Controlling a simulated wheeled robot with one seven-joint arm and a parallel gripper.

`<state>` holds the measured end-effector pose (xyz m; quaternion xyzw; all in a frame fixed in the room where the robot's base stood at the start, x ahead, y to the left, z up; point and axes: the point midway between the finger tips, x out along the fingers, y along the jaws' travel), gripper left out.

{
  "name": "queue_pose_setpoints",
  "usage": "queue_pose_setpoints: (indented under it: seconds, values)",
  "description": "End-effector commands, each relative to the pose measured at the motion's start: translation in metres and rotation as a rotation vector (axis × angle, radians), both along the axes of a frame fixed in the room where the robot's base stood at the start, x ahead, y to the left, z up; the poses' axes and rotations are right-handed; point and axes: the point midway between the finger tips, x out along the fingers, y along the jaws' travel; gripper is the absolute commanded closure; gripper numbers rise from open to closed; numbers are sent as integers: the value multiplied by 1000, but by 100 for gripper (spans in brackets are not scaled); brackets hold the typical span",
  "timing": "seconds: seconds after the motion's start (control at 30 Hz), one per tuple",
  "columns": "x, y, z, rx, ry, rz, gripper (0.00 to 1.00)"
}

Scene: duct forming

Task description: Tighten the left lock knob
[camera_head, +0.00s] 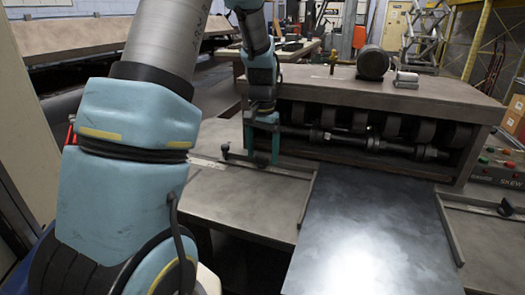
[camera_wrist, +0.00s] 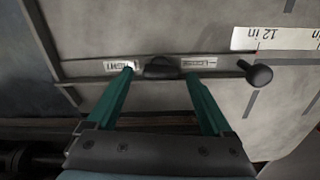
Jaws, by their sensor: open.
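My gripper (camera_head: 263,150) is open, with its green fingers pointing down over the guide bar at the left of the machine. In the wrist view the fingertips of my gripper (camera_wrist: 160,76) straddle a dark, elongated lock knob (camera_wrist: 160,67) on the bar. The knob lies along the bar, between a label that reads like TIGHT (camera_wrist: 118,66) and one that reads like LOOSE (camera_wrist: 199,63). The fingers appear apart from the knob; contact cannot be told. In the head view my gripper hides this knob.
A round black knob (camera_wrist: 256,73) stands close beside the fingers, also visible in the head view (camera_head: 224,149). A ruler strip (camera_wrist: 275,38) lies behind it. A dark metal sheet (camera_head: 370,230) lies to the right.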

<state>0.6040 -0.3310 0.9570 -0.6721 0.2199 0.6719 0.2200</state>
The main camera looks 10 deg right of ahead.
Motion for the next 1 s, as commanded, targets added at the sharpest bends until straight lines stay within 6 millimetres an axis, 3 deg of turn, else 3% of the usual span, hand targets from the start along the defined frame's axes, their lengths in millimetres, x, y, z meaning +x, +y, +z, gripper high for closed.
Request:
queue_pose_setpoints:
  seconds: [0.17, 0.9, 1.0]
  values:
    - [0, 0, 0, 0, 0, 0, 15]
    - [0, 0, 0, 0, 0, 0, 97]
    - [0, 0, 0, 0, 0, 0, 100]
